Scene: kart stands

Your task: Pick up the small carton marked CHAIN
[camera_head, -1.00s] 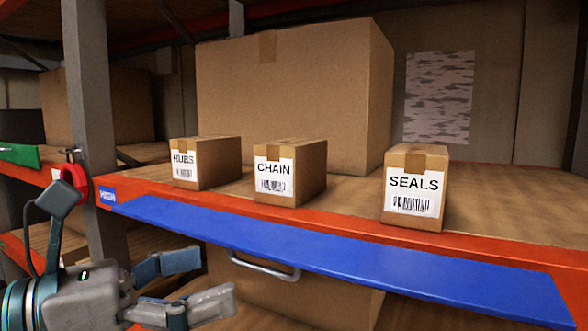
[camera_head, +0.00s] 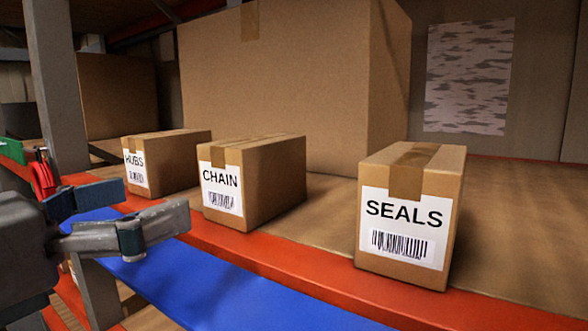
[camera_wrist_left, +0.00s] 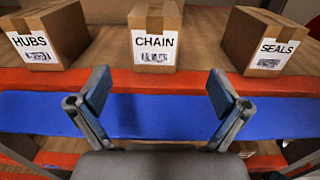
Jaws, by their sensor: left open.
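The small carton marked CHAIN (camera_head: 262,185) stands upright on the shelf near its front edge, between two other small cartons. It also shows in the left wrist view (camera_wrist_left: 155,37), centred beyond my fingers. My left gripper (camera_head: 155,210) is open and empty, in front of the shelf edge and to the left of the CHAIN carton. In the left wrist view the two fingertips (camera_wrist_left: 158,92) are spread wide, short of the carton and apart from it. My right gripper is in neither view.
The HUBS carton (camera_head: 170,160) stands to the left and the SEALS carton (camera_head: 415,210) to the right, with gaps between. A large box (camera_head: 290,90) stands close behind. A grey upright post (camera_head: 55,80) is at left. The orange shelf edge (camera_head: 270,262) carries a blue strip (camera_head: 220,290).

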